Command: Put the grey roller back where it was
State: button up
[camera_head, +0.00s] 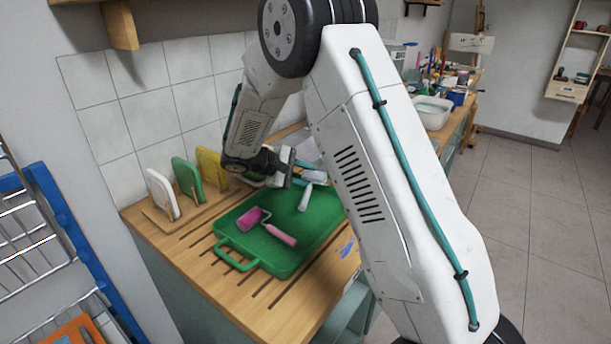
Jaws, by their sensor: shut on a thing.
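The grey roller (306,196) shows over the far part of the green board (236,247), with its pale handle slanting toward the front. My gripper (289,168) is at the roller's upper left, over the far side of the board, and is shut on it. The exact grip is partly hidden by the gripper itself. I cannot tell whether the roller touches the board. A pink roller (281,235) lies on the board, nearer the front left.
A wooden rack holds white (162,194), green (187,181) and yellow (211,166) boards by the tiled wall. A white basin (433,113) and several jars stand farther back. The wooden counter's front left (200,268) is clear. A blue-framed rack (85,245) stands at left.

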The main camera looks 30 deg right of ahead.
jog(key=shift+f, duration=0.5)
jog(key=o, duration=1.1)
jog(key=shift+c, duration=0.2)
